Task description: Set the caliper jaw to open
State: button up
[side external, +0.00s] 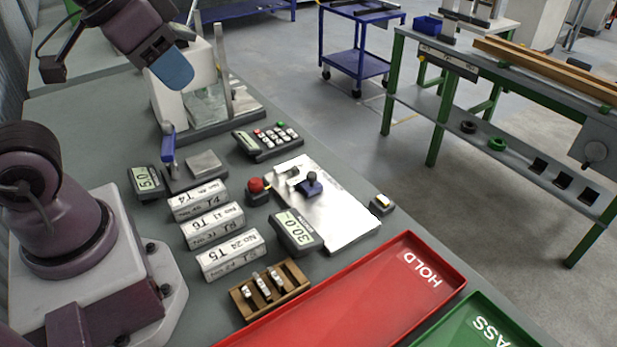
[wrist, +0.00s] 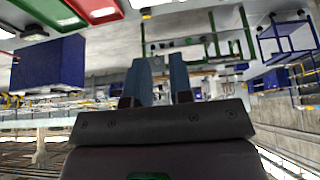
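A bright metal plate (side external: 345,222) lies on the grey bench in the side external view. A blue slider with a black knob (side external: 311,184) sits on its upper part, beside small metal jaw-like pieces (side external: 292,173); I take this to be the caliper. Their exact gap is too small to tell. A display reading 30.0 (side external: 297,232) stands at the plate's left edge. My gripper (side external: 172,70) is raised at the upper left, well away from the plate. In the wrist view its two blue fingers (wrist: 161,62) are apart with nothing between them. The caliper is not recognisable there.
A red button (side external: 256,185) stands left of the plate, and a keypad (side external: 266,140) behind it. Labelled blocks (side external: 231,255), a wooden rack (side external: 270,288) and a red HOLD tray (side external: 350,305) lie nearer. A blue-handled lever device (side external: 168,150) and a 5.0 display (side external: 148,181) stand left.

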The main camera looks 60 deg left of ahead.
jog(key=o, duration=0.5)
jog(key=shift+w+a+f+g, duration=0.1)
jog(key=shift+w+f+g, duration=0.25)
jog(key=shift+f, duration=0.15)
jog(key=shift+w+a+f+g, duration=0.1)
jog(key=shift+w+f+g, duration=0.1)
jog(key=shift+f+g, duration=0.25)
jog(key=shift+c, duration=0.2)
jog(key=m+g, duration=0.3)
jog(key=g, duration=0.1)
send_over(312, 175)
notch_tip(312, 175, down, 15)
notch_tip(312, 175, down, 13)
jog(key=shift+a, duration=0.1)
grip_shut()
